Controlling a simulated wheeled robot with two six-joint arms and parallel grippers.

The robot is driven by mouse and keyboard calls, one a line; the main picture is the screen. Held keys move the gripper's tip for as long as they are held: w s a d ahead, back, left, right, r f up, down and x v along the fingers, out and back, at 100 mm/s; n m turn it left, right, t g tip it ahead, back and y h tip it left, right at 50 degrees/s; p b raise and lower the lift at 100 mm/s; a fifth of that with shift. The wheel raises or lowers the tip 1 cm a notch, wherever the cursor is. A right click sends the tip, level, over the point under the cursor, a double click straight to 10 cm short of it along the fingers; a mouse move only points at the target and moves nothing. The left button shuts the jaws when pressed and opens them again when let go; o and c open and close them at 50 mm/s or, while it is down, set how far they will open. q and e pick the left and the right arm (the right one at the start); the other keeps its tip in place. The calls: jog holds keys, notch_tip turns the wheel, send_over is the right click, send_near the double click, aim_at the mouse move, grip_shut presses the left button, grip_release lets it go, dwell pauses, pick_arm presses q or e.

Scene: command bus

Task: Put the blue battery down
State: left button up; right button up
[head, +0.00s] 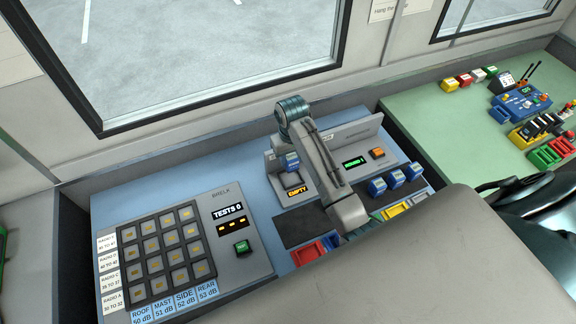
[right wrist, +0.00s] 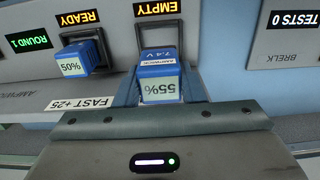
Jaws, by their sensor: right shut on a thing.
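The blue battery (right wrist: 160,87), labelled 55%, is between the fingers of my right gripper (right wrist: 162,92). In the right wrist view it is just in front of the bay under the EMPTY display (right wrist: 157,8). I cannot tell whether it touches the bay. In the head view the battery (head: 291,162) shows just above the EMPTY display (head: 297,191) at the left of the charger, with my right arm partly in front. The fingers are hardly visible there. My left gripper is not in view.
Another blue battery (right wrist: 76,60), marked 50%, sits in the neighbouring bay under READY. Three blue batteries (head: 396,177) stand at the right. A BRELK tester panel (head: 222,270) is at the left. A dark mat (head: 303,228) lies bare beside red (head: 308,253) and yellow (head: 394,211) trays.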

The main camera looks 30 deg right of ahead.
aim_at(291, 169)
jog(key=shift+s+f, duration=0.15)
jog(key=shift+f, duration=0.75)
jog(key=f+p, duration=0.1)
jog(key=f, duration=0.3)
jog(key=shift+w+f+p, duration=0.2)
jog(key=shift+p, duration=0.15)
jog(key=shift+f, duration=0.15)
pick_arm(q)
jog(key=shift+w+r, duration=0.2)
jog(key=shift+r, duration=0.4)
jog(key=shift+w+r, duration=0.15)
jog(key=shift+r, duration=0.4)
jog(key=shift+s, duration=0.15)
pick_arm(e)
jog(key=o, duration=1.1)
jog(key=shift+f, duration=0.1)
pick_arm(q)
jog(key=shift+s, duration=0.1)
